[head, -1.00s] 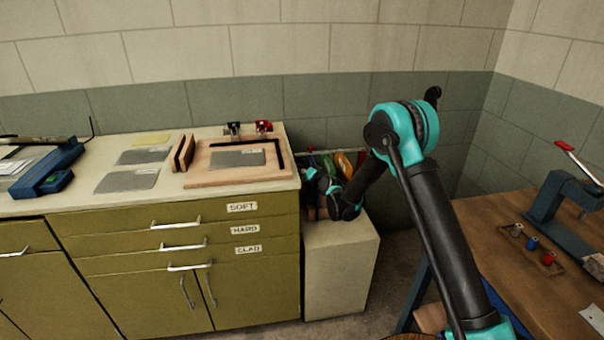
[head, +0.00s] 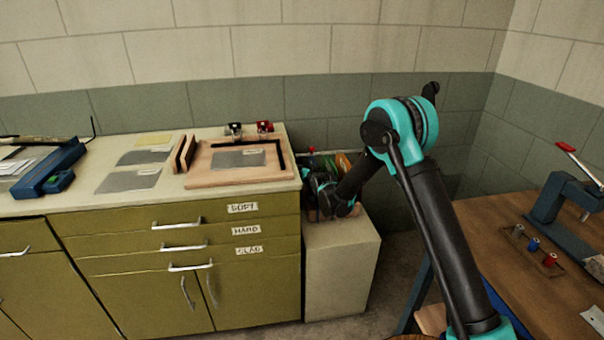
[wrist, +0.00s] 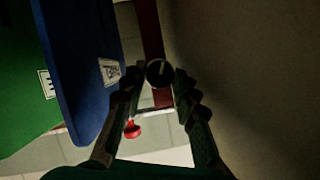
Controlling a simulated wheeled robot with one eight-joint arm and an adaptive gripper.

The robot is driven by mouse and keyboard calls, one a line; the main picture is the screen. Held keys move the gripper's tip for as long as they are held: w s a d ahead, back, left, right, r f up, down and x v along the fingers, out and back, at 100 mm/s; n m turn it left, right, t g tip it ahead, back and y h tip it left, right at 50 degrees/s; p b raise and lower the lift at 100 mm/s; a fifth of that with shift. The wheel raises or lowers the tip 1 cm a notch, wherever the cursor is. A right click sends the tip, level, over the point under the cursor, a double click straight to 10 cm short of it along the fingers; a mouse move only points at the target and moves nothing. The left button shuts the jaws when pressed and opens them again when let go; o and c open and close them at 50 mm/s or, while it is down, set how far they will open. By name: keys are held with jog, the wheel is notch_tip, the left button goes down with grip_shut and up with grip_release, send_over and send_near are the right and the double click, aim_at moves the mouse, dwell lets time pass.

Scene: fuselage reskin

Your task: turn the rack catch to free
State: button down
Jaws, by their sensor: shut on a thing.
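The rack catch (wrist: 158,72) is a dark round knob with a pale line across its face, at the upper middle of the wrist view. My gripper (wrist: 160,80) is shut on it, with one jointed finger on each side. The rack (head: 324,154) stands behind the white block in the head view, with red, green and orange pieces showing. My own arm hides much of the rack, and the catch cannot be made out there. In the wrist view a blue panel (wrist: 80,60) with a white label hangs left of the fingers.
A green panel (wrist: 25,80) lies left of the blue one, and a small red part (wrist: 132,130) is below the left finger. The cabinet counter (head: 90,208) is close left of my wrist. A white block (head: 340,265) is below, and a wooden bench (head: 500,240) is at right.

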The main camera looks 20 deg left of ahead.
jog(key=c, duration=1.2)
grip_release()
jog(key=shift+v, duration=4)
jog(key=shift+f, duration=0.1)
